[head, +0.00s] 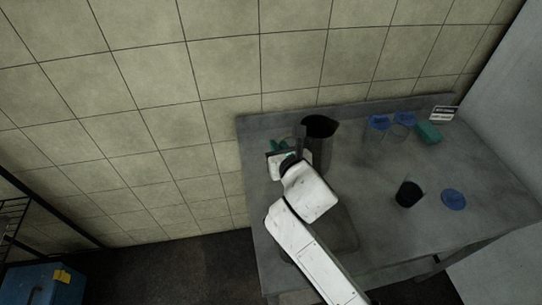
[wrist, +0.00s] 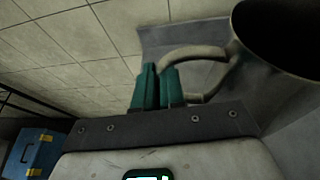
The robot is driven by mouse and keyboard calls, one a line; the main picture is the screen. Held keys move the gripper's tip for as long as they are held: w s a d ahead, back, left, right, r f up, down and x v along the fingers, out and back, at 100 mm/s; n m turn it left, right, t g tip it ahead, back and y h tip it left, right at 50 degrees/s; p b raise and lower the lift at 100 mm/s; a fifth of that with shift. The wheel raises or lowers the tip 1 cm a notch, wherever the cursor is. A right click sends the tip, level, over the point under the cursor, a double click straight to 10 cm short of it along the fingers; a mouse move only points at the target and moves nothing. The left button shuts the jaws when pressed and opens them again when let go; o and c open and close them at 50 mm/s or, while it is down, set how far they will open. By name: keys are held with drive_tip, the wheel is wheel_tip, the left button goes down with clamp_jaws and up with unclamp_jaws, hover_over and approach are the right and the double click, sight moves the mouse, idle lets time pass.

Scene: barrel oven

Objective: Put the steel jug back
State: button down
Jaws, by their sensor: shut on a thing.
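The steel jug (head: 321,155) is grey with a wide dark mouth and shows at the back left of the grey table (head: 372,215). In the wrist view the jug (wrist: 243,82) fills the upper right, with its looped handle (wrist: 196,52) reaching left. My gripper (head: 279,147) is to the left of the jug in the head view. Its teal fingers (wrist: 160,88) are close together on the handle. The jug looks about upright. The arm hides part of its lower side, and I cannot tell whether its base touches the table.
Two clear jars with blue lids (head: 378,123) (head: 403,119), a green block (head: 428,133) and a white card (head: 443,114) are at the back right. A black cup (head: 408,195) and a blue disc (head: 453,199) are farther forward. A tiled wall (head: 150,130) stands behind.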

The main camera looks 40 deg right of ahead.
drive_tip(key=w+f, duration=0.3)
drive_tip(key=f, duration=0.4)
drive_tip(key=shift+w+d+f+b, duration=0.15)
drive_tip(key=shift+w+d+b, duration=0.05)
drive_tip(key=shift+d+b, duration=0.2)
drive_tip(key=shift+f, duration=0.15)
drive_tip(key=c, duration=1.2)
unclamp_jaws()
drive_tip(key=v, duration=1.2)
